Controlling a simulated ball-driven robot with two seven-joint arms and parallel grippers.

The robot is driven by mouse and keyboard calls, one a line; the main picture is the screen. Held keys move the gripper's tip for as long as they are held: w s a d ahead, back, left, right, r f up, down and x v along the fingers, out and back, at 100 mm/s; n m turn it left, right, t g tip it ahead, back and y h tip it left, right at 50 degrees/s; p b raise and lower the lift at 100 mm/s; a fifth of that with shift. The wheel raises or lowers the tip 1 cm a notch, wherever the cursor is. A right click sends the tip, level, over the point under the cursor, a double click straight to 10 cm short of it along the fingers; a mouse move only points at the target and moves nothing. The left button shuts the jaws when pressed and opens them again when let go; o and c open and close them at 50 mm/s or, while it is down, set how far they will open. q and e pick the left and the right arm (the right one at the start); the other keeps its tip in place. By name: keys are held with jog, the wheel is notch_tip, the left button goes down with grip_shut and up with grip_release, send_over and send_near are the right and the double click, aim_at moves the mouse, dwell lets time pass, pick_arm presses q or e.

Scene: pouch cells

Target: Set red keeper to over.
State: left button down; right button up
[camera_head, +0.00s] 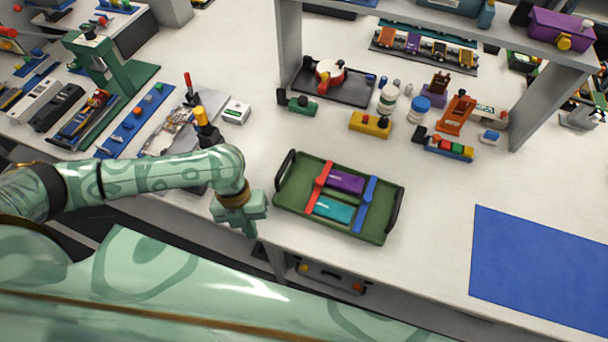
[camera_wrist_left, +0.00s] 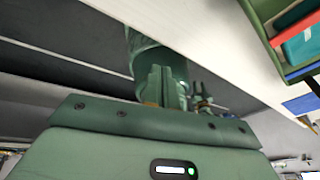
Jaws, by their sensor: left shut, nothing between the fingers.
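A green tray (camera_head: 285,200) with black end handles lies near the bench's front edge. In it a purple pouch cell (camera_head: 345,182) lies behind a teal pouch cell (camera_head: 333,209). The red keeper (camera_head: 318,187) is a bar along their left ends; I cannot tell whether it laps over them. A blue keeper (camera_head: 368,203) stands at their right ends. My left gripper (camera_head: 252,234) is shut and empty, pointing down left of the tray at the front edge. In the left wrist view, the tray's corner (camera_wrist_left: 262,32) and part of the red keeper (camera_wrist_left: 296,20) show at upper right. My right gripper is not in view.
A blue mat (camera_head: 545,265) lies at the right. Behind the tray stand a yellow block (camera_head: 370,124), white jars (camera_head: 388,98) and an orange stand (camera_head: 457,113). A shelf post (camera_head: 289,45) rises at the back. Bench between tray and mat is clear.

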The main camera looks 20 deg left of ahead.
aim_at(320, 183)
pick_arm(q)
jog(key=w+r+n+t+h, duration=0.4)
jog(key=w+r+t, duration=0.3)
jog(key=w+t, duration=0.15)
jog(key=b+x, duration=0.1)
jog(key=x, duration=0.8)
jog(key=shift+d+f, duration=0.15)
jog(key=shift+d, duration=0.05)
jog(key=shift+w+d, duration=0.85)
jog(key=shift+d, duration=0.1)
jog(key=shift+w+d, duration=0.4)
jog(key=shift+d, duration=0.1)
jog(key=shift+d, duration=0.1)
